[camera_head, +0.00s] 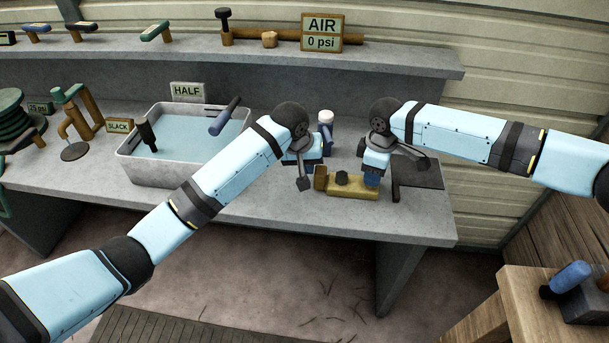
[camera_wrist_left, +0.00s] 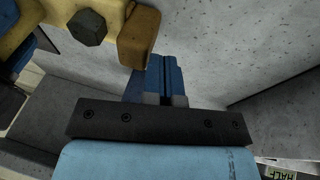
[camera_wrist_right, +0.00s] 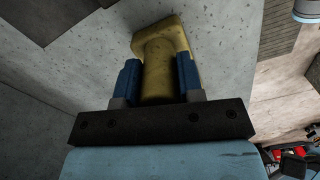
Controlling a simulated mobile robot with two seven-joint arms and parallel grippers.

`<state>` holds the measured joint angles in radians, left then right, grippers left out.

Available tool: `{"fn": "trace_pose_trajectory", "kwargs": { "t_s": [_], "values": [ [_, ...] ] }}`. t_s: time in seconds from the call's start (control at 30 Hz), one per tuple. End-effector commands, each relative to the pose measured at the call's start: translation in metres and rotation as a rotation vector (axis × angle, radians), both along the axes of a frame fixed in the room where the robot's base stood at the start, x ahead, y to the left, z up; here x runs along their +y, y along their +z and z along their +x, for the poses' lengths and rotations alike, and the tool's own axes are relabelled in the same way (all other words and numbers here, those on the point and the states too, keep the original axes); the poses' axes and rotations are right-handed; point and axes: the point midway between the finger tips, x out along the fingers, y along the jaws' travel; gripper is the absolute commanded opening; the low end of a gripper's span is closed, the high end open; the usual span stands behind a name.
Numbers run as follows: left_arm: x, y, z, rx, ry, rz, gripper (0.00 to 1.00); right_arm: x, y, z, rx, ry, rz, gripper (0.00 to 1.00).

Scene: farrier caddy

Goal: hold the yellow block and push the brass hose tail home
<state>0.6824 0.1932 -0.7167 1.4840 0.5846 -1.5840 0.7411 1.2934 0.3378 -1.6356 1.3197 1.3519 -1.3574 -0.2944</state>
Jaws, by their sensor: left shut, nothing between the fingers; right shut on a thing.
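The yellow block (camera_head: 355,190) lies near the front of the grey bench, with a dark hex nut (camera_head: 341,177) on top. A browner brass piece, seemingly the hose tail (camera_head: 320,178), is at its left end; it also shows in the left wrist view (camera_wrist_left: 140,37). Whether it is fully seated I cannot tell. My right gripper (camera_head: 371,180) is shut on the yellow block, seen between its blue fingers in the right wrist view (camera_wrist_right: 158,75). My left gripper (camera_wrist_left: 166,78) is shut and empty, close beside the brass piece; contact is unclear.
A grey water basin (camera_head: 125,165) with a HALF sign (camera_head: 187,90) stands left of my left gripper. A dark flat plate (camera_head: 418,172) lies right of the block. A white-capped item (camera_head: 326,118) stands behind. An AIR 0 psi sign (camera_head: 321,33) is on the back shelf.

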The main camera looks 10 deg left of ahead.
Motion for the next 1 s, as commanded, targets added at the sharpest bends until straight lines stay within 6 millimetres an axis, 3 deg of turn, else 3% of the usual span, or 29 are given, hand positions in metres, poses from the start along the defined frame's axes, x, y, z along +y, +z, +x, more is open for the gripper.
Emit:
{"fn": "trace_pose_trajectory", "kwargs": {
  "t_s": [0.37, 0.7, 1.0],
  "values": [
    [0.001, 0.014, 0.000, -0.001, 0.000, -0.001, 0.00, 0.000, -0.003, -0.001, 0.003, 0.001, -0.001, 0.00],
    [0.009, 0.042, 0.000, -0.002, 0.000, 0.000, 0.00, 0.000, -0.003, -0.001, 0.003, 0.000, -0.001, 0.00],
    [0.010, 0.045, 0.000, 0.000, 0.000, 0.000, 0.00, 0.000, -0.003, -0.001, 0.003, 0.001, -0.001, 0.00]
  ]
}}
